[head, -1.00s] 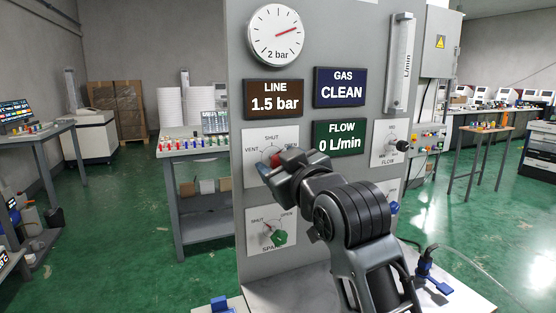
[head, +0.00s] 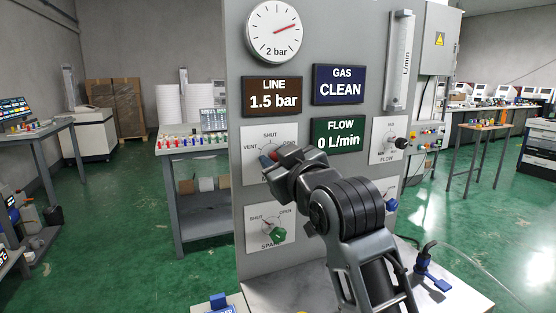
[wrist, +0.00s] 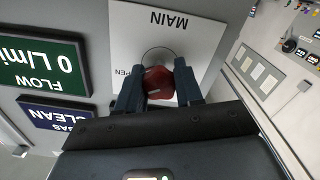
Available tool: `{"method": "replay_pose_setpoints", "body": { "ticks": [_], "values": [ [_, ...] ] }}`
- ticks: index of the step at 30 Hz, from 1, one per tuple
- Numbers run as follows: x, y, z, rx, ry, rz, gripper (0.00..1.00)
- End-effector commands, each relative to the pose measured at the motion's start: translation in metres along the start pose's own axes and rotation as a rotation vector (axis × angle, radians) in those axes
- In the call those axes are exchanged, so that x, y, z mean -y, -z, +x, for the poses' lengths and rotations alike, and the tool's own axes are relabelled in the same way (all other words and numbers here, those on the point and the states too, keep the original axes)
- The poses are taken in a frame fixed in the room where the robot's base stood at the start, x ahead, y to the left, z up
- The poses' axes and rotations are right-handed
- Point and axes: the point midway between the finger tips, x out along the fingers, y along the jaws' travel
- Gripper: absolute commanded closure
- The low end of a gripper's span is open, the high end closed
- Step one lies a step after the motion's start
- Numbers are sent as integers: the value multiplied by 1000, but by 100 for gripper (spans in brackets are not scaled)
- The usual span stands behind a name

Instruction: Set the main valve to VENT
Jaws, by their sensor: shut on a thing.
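The main valve is a red knob (wrist: 158,82) on a white plate (wrist: 190,35) marked MAIN in the wrist view. In the head view its plate (head: 250,137) reads VENT on the left, SHUT at the top and OPEN on the right. My gripper (wrist: 158,88) is shut on the red knob, one dark finger on each side. In the head view my gripper (head: 270,163) covers most of the knob, with a little red showing. I cannot tell exactly where the knob points.
Below sits the green SPAN knob (head: 278,235); at right is the black FLOW knob (head: 401,144). Displays read LINE 1.5 bar (head: 272,96), GAS CLEAN (head: 339,84) and FLOW 0 L/min (head: 338,138). A gauge (head: 273,31) hangs above.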

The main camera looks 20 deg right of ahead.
Motion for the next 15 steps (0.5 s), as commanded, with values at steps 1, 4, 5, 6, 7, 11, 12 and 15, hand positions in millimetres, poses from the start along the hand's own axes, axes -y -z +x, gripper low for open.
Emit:
{"method": "replay_pose_setpoints", "body": {
  "ticks": [1,4,5,6,7,11,12,15],
  "values": [
    [0,0,0,1,0,-1,95],
    [0,0,0,1,0,-8,95],
    [0,0,0,1,0,-12,95],
    [0,0,0,1,0,-20,95],
    [0,0,0,1,0,-29,95],
    [0,0,0,1,1,-83,95],
    [0,0,0,1,1,-106,95],
    [0,0,0,2,0,-176,95]
  ]
}}
